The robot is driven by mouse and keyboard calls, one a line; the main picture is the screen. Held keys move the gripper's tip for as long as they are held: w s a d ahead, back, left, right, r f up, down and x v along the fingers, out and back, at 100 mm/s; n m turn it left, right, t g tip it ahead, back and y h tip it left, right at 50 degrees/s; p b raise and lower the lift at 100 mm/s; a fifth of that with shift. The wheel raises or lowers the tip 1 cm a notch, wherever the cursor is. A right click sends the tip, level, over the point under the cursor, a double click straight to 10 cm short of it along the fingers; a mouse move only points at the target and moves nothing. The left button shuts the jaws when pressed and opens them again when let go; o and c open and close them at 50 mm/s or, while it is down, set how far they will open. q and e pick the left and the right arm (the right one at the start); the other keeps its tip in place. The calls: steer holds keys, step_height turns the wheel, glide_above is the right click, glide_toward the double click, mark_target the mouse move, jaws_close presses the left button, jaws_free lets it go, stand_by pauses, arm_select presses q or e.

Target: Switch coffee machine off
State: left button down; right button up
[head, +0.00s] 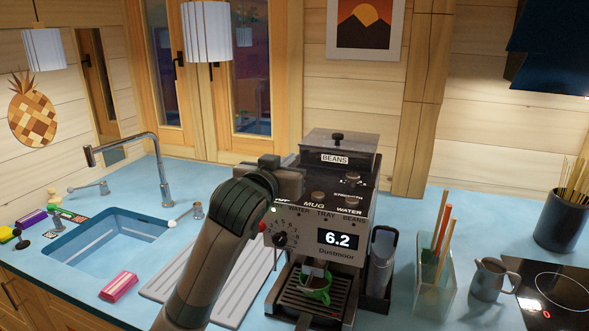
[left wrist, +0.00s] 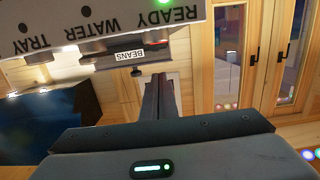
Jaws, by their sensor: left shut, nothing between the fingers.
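The coffee machine (head: 318,214) stands on the blue counter with a lit display reading 6.2. Its top has a bean hopper labelled BEANS (head: 335,158), and its front has a dark dial (head: 281,240). A green mug (head: 315,290) is on its drip tray. My left gripper (head: 290,178) is at the machine's upper left corner and hides part of it. In the left wrist view the gripper (left wrist: 160,90) is shut and empty, beside the upside-down panel (left wrist: 110,28) reading READY, WATER and TRAY. A green light glows by READY. I cannot tell whether the fingers touch the machine.
A sink (head: 115,238) with a tall tap lies to the left, with a pink sponge (head: 119,286) near it. Right of the machine are a clear utensil holder (head: 434,290), a grey jug (head: 492,279) and a hob (head: 560,292). A lamp (head: 207,32) hangs above.

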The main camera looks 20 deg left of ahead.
arm_select(q)
steer(key=shift+w, duration=0.9)
steer(key=shift+w+f+p, duration=0.25)
steer(key=shift+f+p, duration=0.35)
steer(key=shift+f, duration=0.5)
steer(key=shift+w+f, duration=0.1)
steer(key=shift+f, duration=0.85)
